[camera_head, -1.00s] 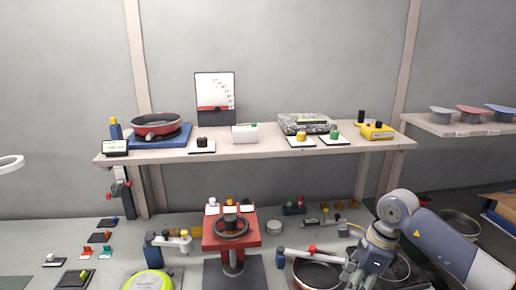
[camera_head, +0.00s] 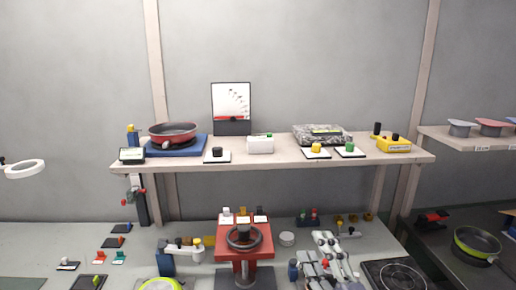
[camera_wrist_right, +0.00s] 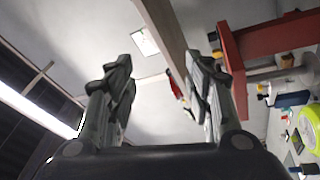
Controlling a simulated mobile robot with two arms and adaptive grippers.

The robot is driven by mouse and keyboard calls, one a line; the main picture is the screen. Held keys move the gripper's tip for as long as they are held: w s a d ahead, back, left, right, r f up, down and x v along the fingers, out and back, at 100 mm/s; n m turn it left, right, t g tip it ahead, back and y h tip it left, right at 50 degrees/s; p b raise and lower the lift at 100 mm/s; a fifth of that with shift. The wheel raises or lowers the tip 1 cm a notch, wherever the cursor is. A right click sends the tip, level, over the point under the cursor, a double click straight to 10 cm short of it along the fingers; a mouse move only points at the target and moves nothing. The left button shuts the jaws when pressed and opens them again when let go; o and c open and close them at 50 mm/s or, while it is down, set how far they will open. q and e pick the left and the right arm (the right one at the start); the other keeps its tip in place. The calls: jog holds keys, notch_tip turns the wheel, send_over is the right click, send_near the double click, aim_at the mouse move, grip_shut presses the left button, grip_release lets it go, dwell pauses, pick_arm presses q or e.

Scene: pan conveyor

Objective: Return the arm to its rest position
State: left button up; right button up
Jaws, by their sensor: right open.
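My right gripper (camera_head: 327,240) is low in the head view, right of the red press with the round handwheel (camera_head: 245,238). Its fingers point upward and stand apart, with nothing between them. In the right wrist view the open fingers (camera_wrist_right: 160,75) frame the ceiling, with the red press (camera_wrist_right: 260,42) at the upper right. The rest of my right arm is mostly hidden below the head view's lower edge. My left gripper is not in view.
A black hob (camera_head: 395,276) lies right of the gripper. A green-rimmed pan (camera_head: 477,244) stands farther right. The shelf (camera_head: 270,160) above holds a red pan (camera_head: 173,134) and several control boxes. A green pan (camera_head: 160,285) is at the lower left.

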jog(key=s+d+f+m+g+h, duration=0.4)
jog(key=s+f+m, duration=0.15)
jog(key=f, duration=0.35)
jog(key=s+d+f+m+g+h, duration=0.35)
jog(key=d+f+m, duration=0.2)
jog(key=f, duration=0.35)
jog(key=s+a+f+m+g+y, duration=0.1)
jog(key=s+f+m+g, duration=0.1)
jog(key=s+f+g, duration=0.6)
jog(key=s+a+f+m+g+y, duration=0.1)
jog(key=s+f+m, duration=0.25)
jog(key=s, duration=0.75)
notch_tip(320, 180, down, 25)
jog(key=s+n+g, duration=0.1)
jog(key=s, duration=0.1)
jog(key=s+d+f+g, duration=0.1)
jog(key=s+d+f, duration=0.2)
jog(key=s+f, duration=1.3)
jog(key=shift+s+f+h, duration=0.35)
jog(key=shift+s, duration=0.05)
jog(key=shift+d+g, duration=0.1)
jog(key=shift+g, duration=0.15)
